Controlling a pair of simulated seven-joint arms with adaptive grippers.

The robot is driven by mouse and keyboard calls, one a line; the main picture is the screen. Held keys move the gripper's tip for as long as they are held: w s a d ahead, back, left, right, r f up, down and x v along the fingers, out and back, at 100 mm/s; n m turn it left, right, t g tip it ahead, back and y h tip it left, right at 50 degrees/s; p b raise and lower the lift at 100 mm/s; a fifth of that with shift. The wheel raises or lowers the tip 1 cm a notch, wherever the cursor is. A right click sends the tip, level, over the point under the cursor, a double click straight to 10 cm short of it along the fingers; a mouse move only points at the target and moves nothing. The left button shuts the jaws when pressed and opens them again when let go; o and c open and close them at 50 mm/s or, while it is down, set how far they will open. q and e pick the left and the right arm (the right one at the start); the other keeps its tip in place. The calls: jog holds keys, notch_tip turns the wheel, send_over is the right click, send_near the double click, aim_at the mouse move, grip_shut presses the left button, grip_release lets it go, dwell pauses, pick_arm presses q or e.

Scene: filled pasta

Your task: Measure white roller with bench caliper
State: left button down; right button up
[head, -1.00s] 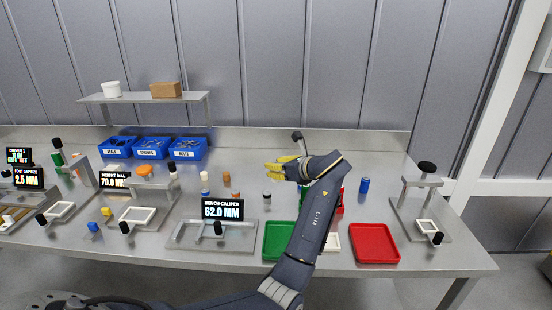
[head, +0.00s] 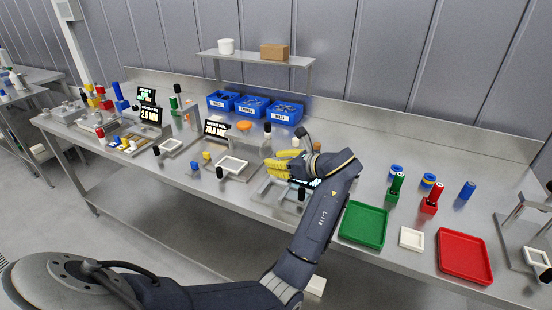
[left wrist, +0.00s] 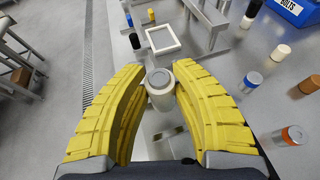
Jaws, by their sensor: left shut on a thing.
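My left gripper (head: 283,168), with yellow ribbed fingers, is over the bench caliper's grey base plate (head: 266,190). In the left wrist view the gripper (left wrist: 160,92) is shut on the white roller (left wrist: 160,96), a pale upright cylinder with a grey top. The roller is hidden behind the fingers in the head view. The caliper's display (head: 313,184) is mostly covered by my gripper, and its reading cannot be read. I cannot tell whether the roller touches the caliper. My right gripper is not in view.
Beside the gripper stand a cream cylinder (left wrist: 281,52), a brown one (left wrist: 309,85) and an orange-banded one (left wrist: 292,135). Blue bins (head: 285,112) line the back. The height gauge's white frame (head: 232,166) is to the left. Green (head: 362,224) and red (head: 464,256) trays lie to the right.

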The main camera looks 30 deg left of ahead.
pick_arm(q)
jog(key=shift+s+a+f, duration=0.15)
jog(key=shift+s+f, duration=0.05)
jog(key=shift+f, duration=3.2)
jog(key=shift+f, duration=0.6)
jog(key=c, duration=1)
grip_release()
jog(key=shift+c, duration=0.2)
